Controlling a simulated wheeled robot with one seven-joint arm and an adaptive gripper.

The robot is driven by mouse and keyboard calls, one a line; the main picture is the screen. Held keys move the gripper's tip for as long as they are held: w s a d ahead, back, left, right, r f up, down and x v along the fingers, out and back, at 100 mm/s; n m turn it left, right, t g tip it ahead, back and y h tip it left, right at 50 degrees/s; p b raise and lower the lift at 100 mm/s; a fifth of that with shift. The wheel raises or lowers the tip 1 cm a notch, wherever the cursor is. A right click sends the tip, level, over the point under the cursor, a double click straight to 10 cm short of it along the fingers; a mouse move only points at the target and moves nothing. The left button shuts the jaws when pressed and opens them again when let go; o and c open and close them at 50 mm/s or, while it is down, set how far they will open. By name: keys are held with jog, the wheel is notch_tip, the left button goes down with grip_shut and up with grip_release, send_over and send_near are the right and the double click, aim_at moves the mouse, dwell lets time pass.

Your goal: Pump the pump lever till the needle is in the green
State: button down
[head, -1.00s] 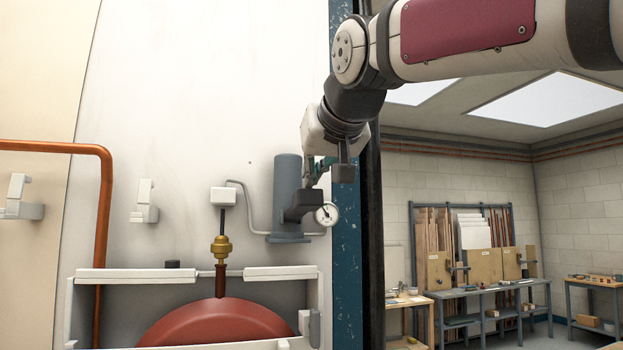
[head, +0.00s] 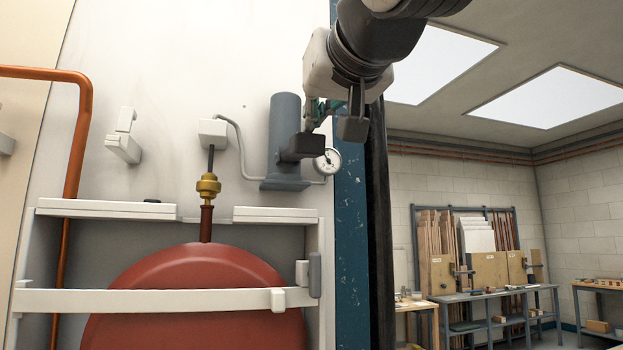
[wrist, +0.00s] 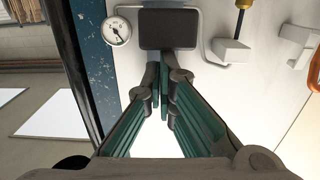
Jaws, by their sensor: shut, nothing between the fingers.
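The pump is a grey upright cylinder (head: 283,135) on the white wall panel in the head view. Its lever ends in a dark block (head: 302,147), which also shows at the top of the wrist view (wrist: 170,28). A round white gauge (head: 328,161) sits just right of the pump; it shows larger in the wrist view (wrist: 117,30). Its dark needle is visible, but I cannot tell whether it is in the green. My gripper (head: 316,122) is shut and empty, close above the dark block. In the wrist view its fingertips (wrist: 163,62) meet by the block's edge; contact is unclear.
A red round tank (head: 200,290) stands below behind a white rail (head: 150,300), with a brass fitting (head: 208,186) above it. White brackets (head: 123,145) and a copper pipe (head: 75,150) are at left. A blue post (head: 350,220) edges the panel at right. Workbenches (head: 490,295) are farther back.

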aim_at(316, 138)
notch_tip(316, 138, down, 2)
jog(key=b, duration=0.2)
jog(key=shift+w+t+b, duration=0.1)
jog(key=shift+t+b, duration=0.2)
jog(key=shift+b, duration=0.05)
jog(key=shift+f+b, duration=0.6)
jog(key=shift+b, duration=0.25)
jog(key=shift+f, duration=0.2)
jog(key=shift+r, duration=0.1)
jog(key=s+d+r+p, duration=0.2)
jog(key=s+d+r, duration=0.1)
jog(key=s, duration=0.8)
jog(key=shift+s+r, duration=0.1)
dwell(0.4)
